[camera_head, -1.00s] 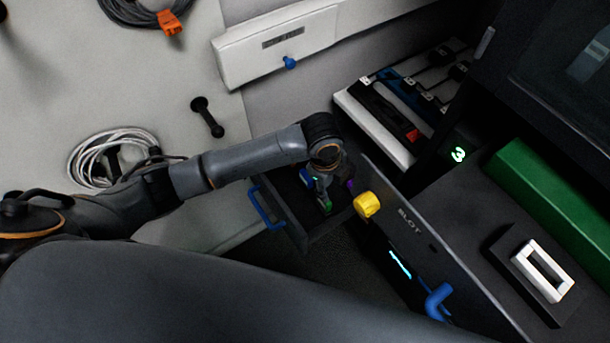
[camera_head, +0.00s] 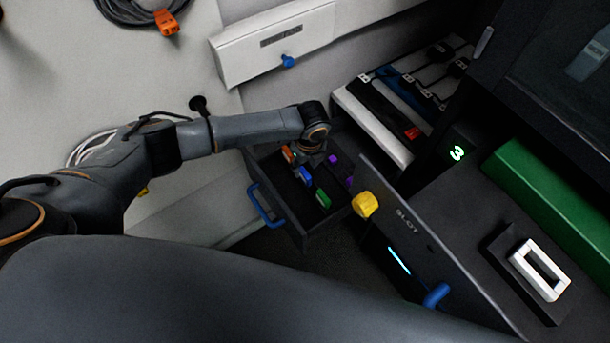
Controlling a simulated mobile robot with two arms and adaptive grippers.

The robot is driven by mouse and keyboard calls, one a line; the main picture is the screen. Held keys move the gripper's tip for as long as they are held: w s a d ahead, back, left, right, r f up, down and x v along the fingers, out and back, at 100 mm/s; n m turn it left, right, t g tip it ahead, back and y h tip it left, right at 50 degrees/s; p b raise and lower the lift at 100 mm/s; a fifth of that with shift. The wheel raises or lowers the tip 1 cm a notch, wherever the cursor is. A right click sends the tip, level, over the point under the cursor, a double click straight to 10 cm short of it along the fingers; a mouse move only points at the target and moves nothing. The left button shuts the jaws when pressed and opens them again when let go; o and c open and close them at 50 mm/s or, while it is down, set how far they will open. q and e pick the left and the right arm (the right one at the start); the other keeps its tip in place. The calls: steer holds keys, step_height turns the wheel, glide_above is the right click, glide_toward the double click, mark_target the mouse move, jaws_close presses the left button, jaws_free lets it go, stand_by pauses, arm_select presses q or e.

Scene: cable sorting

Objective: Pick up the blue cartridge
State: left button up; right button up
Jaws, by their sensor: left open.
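The blue cartridge (camera_head: 305,175) sits in the open dark drawer (camera_head: 297,229), between an orange cartridge (camera_head: 289,153) and a green cartridge (camera_head: 322,198). It shows uncovered. My left gripper (camera_head: 311,158) points down over the back part of the drawer, just behind the blue cartridge and apart from it in the picture. It is open, with nothing seen in it; its fingers are small and partly hidden under the wrist. My right gripper is out of the picture.
Two purple cartridges (camera_head: 333,159) lie at the drawer's right side. A blue handle (camera_head: 262,206) is on the drawer front. A yellow knob (camera_head: 365,204) stands right of the drawer, by a panel marked SLOT. A shelf (camera_head: 371,124) with dark and blue strips is behind.

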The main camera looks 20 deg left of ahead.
mark_target(305, 172)
arm_select(q)
steer(key=shift+w+a+f+p, duration=0.1)
steer(key=shift+w+f+p, duration=0.1)
steer(key=shift+f, duration=1.1)
steer(key=shift+w+f+p, duration=0.1)
steer(key=shift+f+p, duration=0.05)
steer(key=shift+f, duration=1.15)
jaws_close()
